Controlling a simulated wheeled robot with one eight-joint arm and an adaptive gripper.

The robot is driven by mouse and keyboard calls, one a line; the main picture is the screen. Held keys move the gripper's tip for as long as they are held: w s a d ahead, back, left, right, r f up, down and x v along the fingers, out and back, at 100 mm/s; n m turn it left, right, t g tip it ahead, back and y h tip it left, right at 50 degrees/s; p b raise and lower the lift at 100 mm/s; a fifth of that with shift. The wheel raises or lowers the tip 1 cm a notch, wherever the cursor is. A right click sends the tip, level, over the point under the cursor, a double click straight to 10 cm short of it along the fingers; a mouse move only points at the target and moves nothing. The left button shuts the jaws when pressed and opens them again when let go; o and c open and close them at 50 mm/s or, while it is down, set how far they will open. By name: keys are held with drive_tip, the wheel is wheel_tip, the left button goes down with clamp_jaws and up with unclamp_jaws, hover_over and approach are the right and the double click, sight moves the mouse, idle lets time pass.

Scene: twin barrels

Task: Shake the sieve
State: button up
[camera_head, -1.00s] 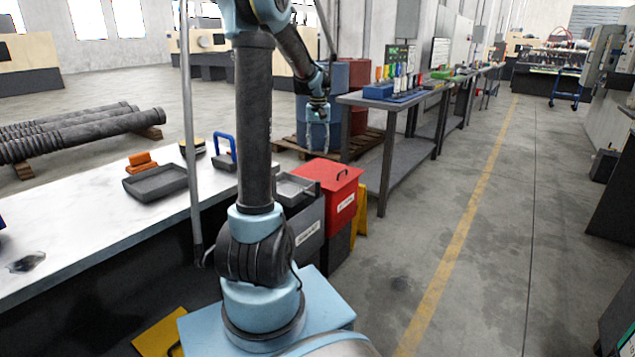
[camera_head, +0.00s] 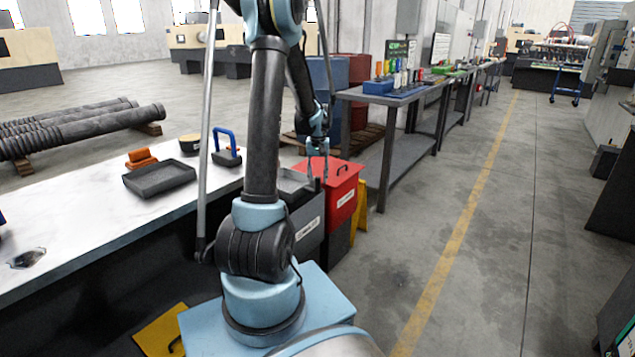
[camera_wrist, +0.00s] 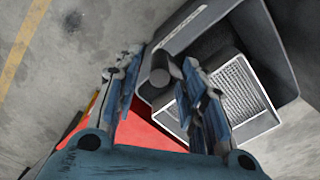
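The sieve (camera_wrist: 238,88) shows in the wrist view as a light-framed tray with pale mesh, set in a grey bin (camera_wrist: 205,22). A short dark round handle (camera_wrist: 160,70) shows close to its left side. My gripper (camera_wrist: 154,64) is open, with one finger on each side of that handle in this view. I cannot tell whether the fingers touch it or are still above it. In the head view my gripper (camera_head: 317,160) points down over the bins, and the sieve (camera_head: 293,184) is partly hidden behind my arm.
A red lidded bin (camera_head: 337,182) stands right beside the grey bin (camera_head: 309,226). A white-topped table (camera_head: 80,228) on the left holds a black tray (camera_head: 160,181) and small tools. A grey workbench (camera_head: 400,155) stands behind right. Open floor lies to the right.

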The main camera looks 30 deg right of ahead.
drive_tip(key=shift+f, duration=1.25)
clamp_jaws()
drive_tip(key=shift+a, duration=0.1)
drive_tip(key=s+a, duration=0.2)
drive_tip(key=a, duration=0.4)
drive_tip(key=shift+s, duration=0.25)
unclamp_jaws()
